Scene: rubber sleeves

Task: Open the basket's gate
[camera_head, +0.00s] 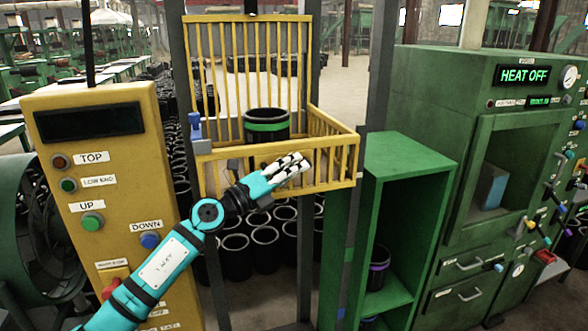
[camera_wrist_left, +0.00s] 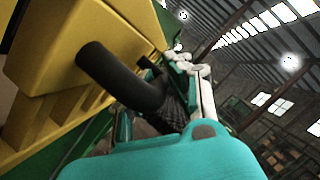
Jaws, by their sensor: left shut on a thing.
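The yellow barred basket (camera_head: 333,157) stands in the middle of the head view with a black sleeve with a green band (camera_head: 267,127) inside it. Its low front side, the gate, spans the front and looks shut. My left gripper (camera_head: 291,165) is at this front side, its white fingers over the bars. In the left wrist view, a bent black handle (camera_wrist_left: 125,78) comes out of the yellow frame (camera_wrist_left: 62,50) and runs into my left gripper (camera_wrist_left: 185,85). The gripper is shut on this handle; the contact is partly hidden. My right gripper is not in view.
A yellow button panel (camera_head: 100,180) stands left of the basket, with a blue part (camera_head: 197,127) at the basket's left corner. A green shelf (camera_head: 410,160) and a green machine (camera_head: 480,120) stand at right. Several black sleeves (camera_head: 265,240) stand below the basket.

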